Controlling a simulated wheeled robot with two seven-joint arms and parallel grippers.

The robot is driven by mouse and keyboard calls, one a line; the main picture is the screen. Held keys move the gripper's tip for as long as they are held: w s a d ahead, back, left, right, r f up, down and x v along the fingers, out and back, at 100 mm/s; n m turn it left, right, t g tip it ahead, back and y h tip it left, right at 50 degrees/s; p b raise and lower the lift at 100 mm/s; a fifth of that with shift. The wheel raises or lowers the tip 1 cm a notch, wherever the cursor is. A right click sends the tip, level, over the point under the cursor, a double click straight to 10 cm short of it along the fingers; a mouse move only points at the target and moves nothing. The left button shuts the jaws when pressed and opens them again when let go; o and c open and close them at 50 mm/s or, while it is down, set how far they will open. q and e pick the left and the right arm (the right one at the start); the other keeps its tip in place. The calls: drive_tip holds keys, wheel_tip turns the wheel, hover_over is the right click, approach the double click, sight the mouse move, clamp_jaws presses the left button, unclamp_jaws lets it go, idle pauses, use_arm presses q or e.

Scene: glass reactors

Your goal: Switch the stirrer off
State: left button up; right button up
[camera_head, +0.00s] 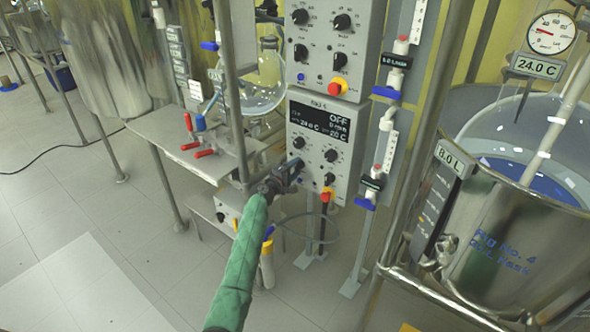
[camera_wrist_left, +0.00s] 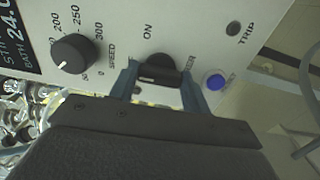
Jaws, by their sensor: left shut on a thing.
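The lower grey control box (camera_head: 343,175) stands in the middle of the head view. Its dark display (camera_head: 322,122) reads OFF on the large line, with smaller temperature figures below. My left gripper (camera_head: 296,167), on a green-sleeved arm, is at the lower left of this box's face. In the left wrist view its two fingers straddle a black rotary switch (camera_wrist_left: 158,67), and it is shut on that switch. The word ON is printed beside the switch, and the other position's label is partly hidden by a finger. My right gripper is not in view.
The speed knob (camera_wrist_left: 73,53) and a blue button (camera_wrist_left: 215,81) flank the switch. A second control box (camera_head: 333,50) sits above. A steel post (camera_head: 232,90) stands left of the box, and a steel vessel (camera_head: 515,245) is at right. Floor at left is open.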

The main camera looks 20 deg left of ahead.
use_arm(q)
drive_tip(key=shift+a, duration=0.1)
drive_tip(key=o, duration=1)
drive_tip(key=shift+s+a+f, duration=0.1)
drive_tip(key=shift+s+a, duration=0.1)
drive_tip(key=shift+s, duration=0.25)
drive_tip(key=b+v, duration=0.1)
drive_tip(key=v, duration=0.6)
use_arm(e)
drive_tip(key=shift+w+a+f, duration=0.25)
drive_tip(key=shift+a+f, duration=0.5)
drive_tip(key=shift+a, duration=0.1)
use_arm(q)
drive_tip(key=shift+w, duration=0.1)
